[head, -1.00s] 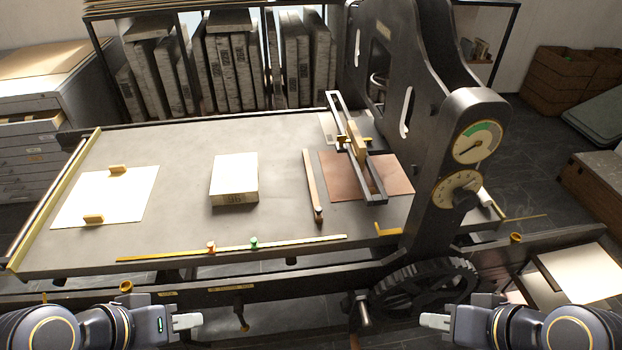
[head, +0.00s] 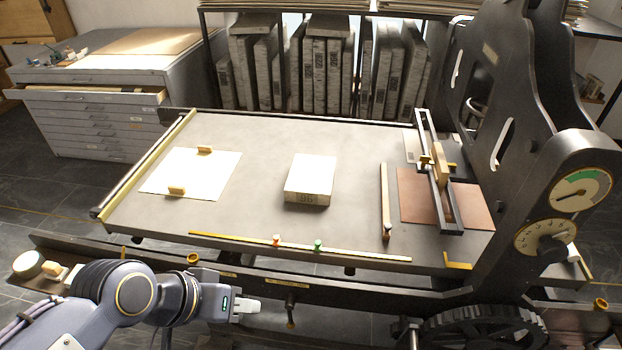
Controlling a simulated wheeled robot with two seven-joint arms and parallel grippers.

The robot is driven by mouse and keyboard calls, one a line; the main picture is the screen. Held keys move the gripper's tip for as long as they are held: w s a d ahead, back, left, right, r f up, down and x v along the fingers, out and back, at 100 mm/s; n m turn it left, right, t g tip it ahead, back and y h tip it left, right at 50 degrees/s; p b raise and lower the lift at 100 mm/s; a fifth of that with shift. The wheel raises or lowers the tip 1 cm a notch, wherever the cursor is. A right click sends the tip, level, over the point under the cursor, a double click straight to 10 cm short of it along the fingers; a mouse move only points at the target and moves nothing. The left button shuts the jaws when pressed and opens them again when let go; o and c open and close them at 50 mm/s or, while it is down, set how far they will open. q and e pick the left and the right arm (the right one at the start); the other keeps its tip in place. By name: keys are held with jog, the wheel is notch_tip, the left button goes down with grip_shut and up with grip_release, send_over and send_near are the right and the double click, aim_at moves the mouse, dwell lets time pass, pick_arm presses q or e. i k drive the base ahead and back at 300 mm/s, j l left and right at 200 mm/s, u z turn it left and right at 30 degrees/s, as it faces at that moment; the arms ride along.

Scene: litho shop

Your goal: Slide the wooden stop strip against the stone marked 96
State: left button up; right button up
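The stone marked 96 (head: 310,178) is a pale block lying on the grey press bed, with its number on the front face. The wooden stop strip (head: 384,195) is a narrow light-brown bar with a dark-tipped knob at its near end. It lies to the right of the stone, with a clear gap of bare bed between them. My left gripper (head: 247,306) is in front of and below the bed's near edge, away from both things. It appears empty, but its finger opening is not clear. My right gripper is out of view.
A yellow scale (head: 350,253) with orange and green markers runs along the bed's near edge. A dark frame (head: 430,165) over a brown sheet (head: 475,205) lies right of the strip. White paper (head: 215,175) lies left of the stone. The press upright (head: 520,110) stands at right.

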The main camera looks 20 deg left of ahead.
aim_at(386, 227)
jog(key=i+u, duration=0.2)
jog(key=u, duration=0.2)
jog(key=i+u, duration=0.2)
jog(key=u, duration=0.2)
jog(key=i+l+u, duration=0.15)
jog(key=u, duration=0.3)
